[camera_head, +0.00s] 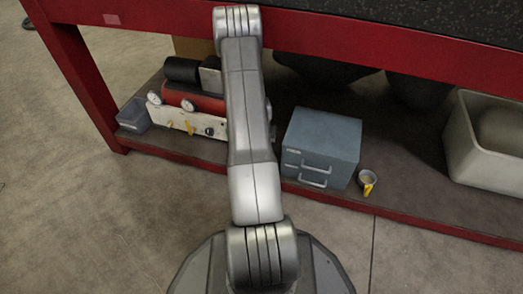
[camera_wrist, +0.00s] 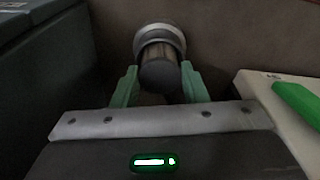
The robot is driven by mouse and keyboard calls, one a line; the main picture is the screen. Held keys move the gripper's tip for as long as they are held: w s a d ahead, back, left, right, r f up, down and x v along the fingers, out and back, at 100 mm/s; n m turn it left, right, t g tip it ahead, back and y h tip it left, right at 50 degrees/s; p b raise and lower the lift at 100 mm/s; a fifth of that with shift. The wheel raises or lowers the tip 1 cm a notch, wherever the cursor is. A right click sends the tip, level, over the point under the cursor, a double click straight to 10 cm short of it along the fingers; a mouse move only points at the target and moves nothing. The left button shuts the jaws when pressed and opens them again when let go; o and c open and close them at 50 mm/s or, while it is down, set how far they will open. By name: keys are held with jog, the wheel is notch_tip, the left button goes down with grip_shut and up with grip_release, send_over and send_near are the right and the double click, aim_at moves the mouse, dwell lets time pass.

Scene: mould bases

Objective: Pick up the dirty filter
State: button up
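A dark cylinder with a pale metal ring (camera_wrist: 159,71), which looks like the filter, shows in the wrist view, its dark end facing me. I cannot judge from its surface whether it is dirty. My gripper (camera_wrist: 160,66) has two green fingers, one on each side of the cylinder. They stand apart by about its width. I cannot tell whether they touch it. In the head view my arm covers the gripper, and I do not see the cylinder there.
In the wrist view a white block (camera_wrist: 262,92) is close on the right.

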jog(key=shift+c, duration=1.2)
jog(key=shift+r, duration=0.15)
